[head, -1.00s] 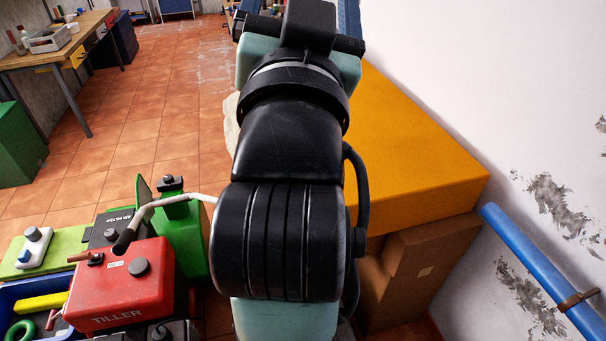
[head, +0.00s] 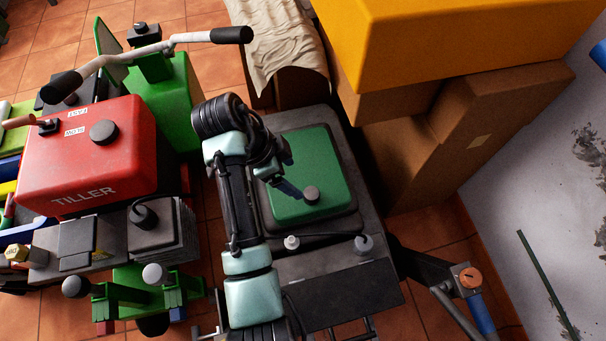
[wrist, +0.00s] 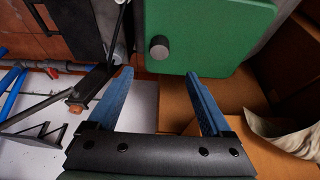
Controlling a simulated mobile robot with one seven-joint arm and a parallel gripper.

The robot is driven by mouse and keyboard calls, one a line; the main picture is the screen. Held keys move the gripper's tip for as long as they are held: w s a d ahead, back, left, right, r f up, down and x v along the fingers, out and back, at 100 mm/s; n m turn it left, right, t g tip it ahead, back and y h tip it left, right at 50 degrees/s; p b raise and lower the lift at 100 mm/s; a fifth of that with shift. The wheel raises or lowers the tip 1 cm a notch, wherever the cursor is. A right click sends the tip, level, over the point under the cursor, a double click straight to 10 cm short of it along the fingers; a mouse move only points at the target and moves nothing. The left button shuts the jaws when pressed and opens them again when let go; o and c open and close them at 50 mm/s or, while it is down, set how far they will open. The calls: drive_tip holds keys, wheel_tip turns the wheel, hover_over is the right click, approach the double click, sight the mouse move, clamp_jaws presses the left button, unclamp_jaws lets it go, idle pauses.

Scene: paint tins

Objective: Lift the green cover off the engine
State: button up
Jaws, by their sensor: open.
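The green cover (head: 325,150) is a rounded square lid with a dark round knob (head: 311,195) near its front edge. It sits on the dark grey engine (head: 372,205). My gripper (head: 289,188) is over the left part of the cover, its blue fingers pointing toward the knob. In the wrist view my gripper (wrist: 160,74) is open and empty. The cover (wrist: 215,30) fills the top there, and its knob (wrist: 158,48) lies just beyond the fingertips, roughly in line with the gap between them. The gap between fingers and knob is hard to judge.
A red tiller (head: 85,150) with a white handlebar stands close on the left. Brown cardboard boxes (head: 430,150) and a yellow box (head: 450,40) stand behind right. A draped cloth (head: 265,45) lies behind. Small knobs (head: 291,242) stand on the engine's front.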

drive_tip(key=b, duration=0.2)
hover_over(311, 193)
drive_tip(key=a, duration=0.2)
drive_tip(key=f, duration=0.5)
drive_tip(key=shift+s+a+f, duration=0.15)
drive_tip(key=shift+s+f, duration=0.05)
drive_tip(key=shift+f, duration=0.05)
drive_tip(key=b+x, duration=0.2)
drive_tip(key=x, duration=0.3)
drive_tip(key=shift+s+f, duration=0.15)
clamp_jaws()
idle(0.3)
